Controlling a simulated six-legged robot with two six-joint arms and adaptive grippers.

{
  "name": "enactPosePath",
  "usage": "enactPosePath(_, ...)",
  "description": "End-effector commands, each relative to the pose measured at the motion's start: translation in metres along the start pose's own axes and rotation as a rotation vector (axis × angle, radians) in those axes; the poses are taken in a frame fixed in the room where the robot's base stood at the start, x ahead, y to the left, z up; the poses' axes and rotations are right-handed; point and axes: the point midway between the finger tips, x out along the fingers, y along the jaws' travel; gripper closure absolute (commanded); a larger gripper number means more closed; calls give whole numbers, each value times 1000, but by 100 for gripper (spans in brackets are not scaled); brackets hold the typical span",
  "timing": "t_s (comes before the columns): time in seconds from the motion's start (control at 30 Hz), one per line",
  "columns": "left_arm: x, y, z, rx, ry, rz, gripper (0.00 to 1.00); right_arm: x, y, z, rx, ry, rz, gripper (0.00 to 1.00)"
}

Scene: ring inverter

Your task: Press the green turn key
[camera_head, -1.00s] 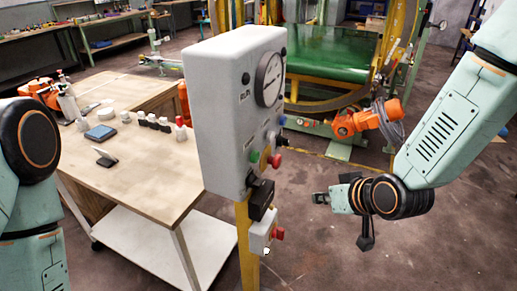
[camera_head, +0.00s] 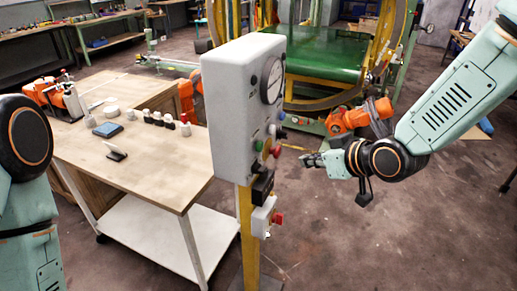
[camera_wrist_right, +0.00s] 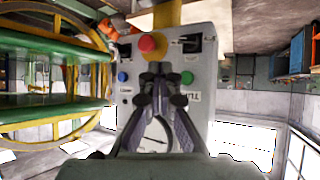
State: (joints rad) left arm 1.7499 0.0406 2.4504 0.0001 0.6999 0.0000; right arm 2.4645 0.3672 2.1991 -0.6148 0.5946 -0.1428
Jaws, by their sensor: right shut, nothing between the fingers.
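A grey control box (camera_head: 228,105) stands on a yellow post in the head view, its panel facing right. A green knob (camera_head: 259,145) sits low on the panel, with a red mushroom button (camera_head: 277,152) beside it. The wrist view shows the panel upside down, with the green knob (camera_wrist_right: 187,77) right of the fingertips and the red button (camera_wrist_right: 152,44) just above them. My right gripper (camera_head: 304,159) is shut and empty, pointing at the panel from the right. In the wrist view its fingertips (camera_wrist_right: 156,70) overlap the panel; contact cannot be told. My left gripper is out of view.
A blue button (camera_wrist_right: 123,77) sits left of the fingertips, and a round gauge (camera_head: 271,80) is higher on the panel. A smaller box with a red knob (camera_head: 264,216) hangs below. A wooden table (camera_head: 150,165) stands left. An orange robot arm (camera_head: 350,118) is behind my right gripper.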

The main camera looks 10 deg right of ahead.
Motion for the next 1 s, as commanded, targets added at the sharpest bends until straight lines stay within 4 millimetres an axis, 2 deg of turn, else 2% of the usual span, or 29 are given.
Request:
enactPosePath(0.37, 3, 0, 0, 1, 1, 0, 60, 5, -2, -2, -1, -1, 1, 100)
enactPosePath(0.73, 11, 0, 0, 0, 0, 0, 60, 29, -23, -20, -5, 0, 0, 100)
enactPosePath(1.0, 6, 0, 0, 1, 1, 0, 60, 48, -38, -36, -3, -2, 1, 100)
